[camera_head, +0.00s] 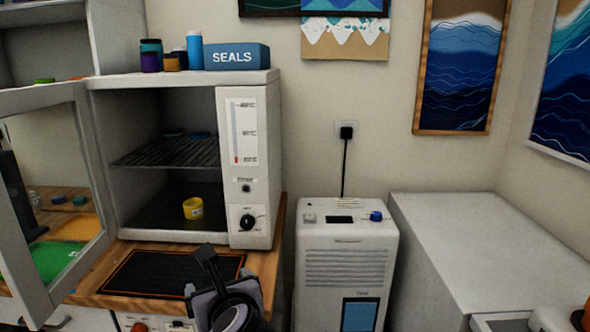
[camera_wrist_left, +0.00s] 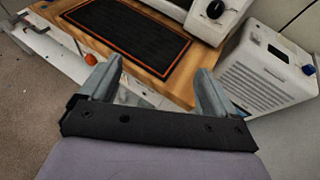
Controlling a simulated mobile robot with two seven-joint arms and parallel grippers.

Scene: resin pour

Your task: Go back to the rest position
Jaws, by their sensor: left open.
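My left gripper (camera_head: 222,287) is in front of the wooden counter's front edge, low in the middle of the head view. In the left wrist view the left gripper (camera_wrist_left: 157,85) has its two fingers wide apart with nothing between them. The fingers are close to the counter's front edge, beside the black mat (camera_wrist_left: 128,35). My right gripper is not in view.
An oven (camera_head: 262,165) stands on the counter with its door (camera_head: 92,180) swung open to the left. A yellow cup (camera_head: 193,209) is inside. A white floor unit (camera_head: 345,260) stands to the right, then a grey-white cabinet (camera_head: 460,235).

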